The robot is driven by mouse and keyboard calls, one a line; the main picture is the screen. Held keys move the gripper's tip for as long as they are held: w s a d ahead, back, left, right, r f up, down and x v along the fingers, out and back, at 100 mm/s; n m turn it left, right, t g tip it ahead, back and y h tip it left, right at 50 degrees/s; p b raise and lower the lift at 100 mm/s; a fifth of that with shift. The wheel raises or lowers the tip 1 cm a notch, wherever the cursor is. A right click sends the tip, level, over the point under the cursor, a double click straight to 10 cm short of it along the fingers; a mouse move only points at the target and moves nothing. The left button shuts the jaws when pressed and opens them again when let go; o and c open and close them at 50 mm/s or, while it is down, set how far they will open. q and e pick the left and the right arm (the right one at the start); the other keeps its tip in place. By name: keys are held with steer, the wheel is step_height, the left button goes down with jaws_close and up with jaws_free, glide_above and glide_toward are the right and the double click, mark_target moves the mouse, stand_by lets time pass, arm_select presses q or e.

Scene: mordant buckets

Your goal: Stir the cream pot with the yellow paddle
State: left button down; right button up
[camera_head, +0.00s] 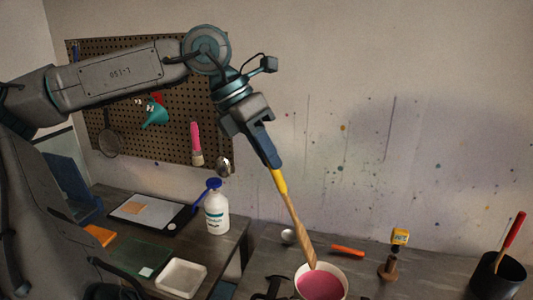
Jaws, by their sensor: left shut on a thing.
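My left gripper (271,160) is shut on the handle of the yellow paddle (291,212). The paddle has a yellow grip and a wooden shaft that widens toward the bottom. It hangs tilted, with its lower end to the right of the grip. The cream pot (345,279) stands at the bottom of the view and holds pink liquid (321,286). The paddle's tip overlaps the pot's far rim in this view. I cannot tell whether the tip touches the rim or is inside.
A black bucket (497,280) with a red-handled tool (515,229) stands at right. An orange stick (347,250) and a spool-like stand with a yellow block (400,236) lie between. A white bottle (217,212) and white tray (181,277) are on the left table. A pegboard (180,125) hangs behind.

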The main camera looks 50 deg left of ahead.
arm_select(q)
step_height(320, 180, up, 8)
steer(key=p, duration=0.7)
steer(key=shift+r, duration=0.15)
step_height(320, 180, down, 13)
steer(key=b, duration=1.2)
steer(key=shift+r+b, duration=0.15)
steer(key=shift+b, duration=0.2)
